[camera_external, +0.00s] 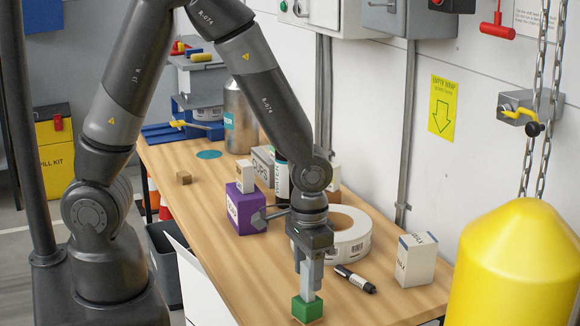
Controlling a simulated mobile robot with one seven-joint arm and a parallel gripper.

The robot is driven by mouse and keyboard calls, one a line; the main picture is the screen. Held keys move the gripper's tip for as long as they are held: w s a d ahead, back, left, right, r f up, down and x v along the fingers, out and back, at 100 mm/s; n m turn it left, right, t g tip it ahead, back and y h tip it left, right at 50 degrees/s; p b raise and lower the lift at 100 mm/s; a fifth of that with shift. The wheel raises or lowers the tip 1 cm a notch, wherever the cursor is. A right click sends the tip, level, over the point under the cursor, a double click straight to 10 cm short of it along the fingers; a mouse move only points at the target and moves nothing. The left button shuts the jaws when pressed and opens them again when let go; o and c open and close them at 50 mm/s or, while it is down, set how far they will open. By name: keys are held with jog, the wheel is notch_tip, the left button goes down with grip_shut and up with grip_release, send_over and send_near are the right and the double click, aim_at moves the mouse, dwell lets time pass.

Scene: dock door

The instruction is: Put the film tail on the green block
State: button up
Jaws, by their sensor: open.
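The green block (307,311) sits on the wooden table near its front edge. My gripper (310,290) points straight down with its light grey fingers directly over the block. The fingertips hide part of the block's top, and I cannot tell whether they touch it. The jaws are open. I cannot make out a film tail for certain.
A black marker (355,279) and a white box (416,260) are to the right. A purple box (246,211) with a small white box (245,178) on top is behind left. A yellow rounded cylinder (515,265) fills the right foreground.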

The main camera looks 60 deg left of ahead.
notch_tip(320, 180, up, 10)
jog(key=s+a+r+t, duration=0.2)
jog(key=s+a+r, duration=0.4)
jog(key=r, duration=0.2)
jog(key=s+a+r+t, duration=0.3)
jog(key=s+a+r, duration=0.3)
jog(key=r, duration=0.3)
jog(key=shift+a+r+t, duration=0.25)
jog(key=shift+a+t, duration=0.05)
jog(key=shift+a, duration=0.2)
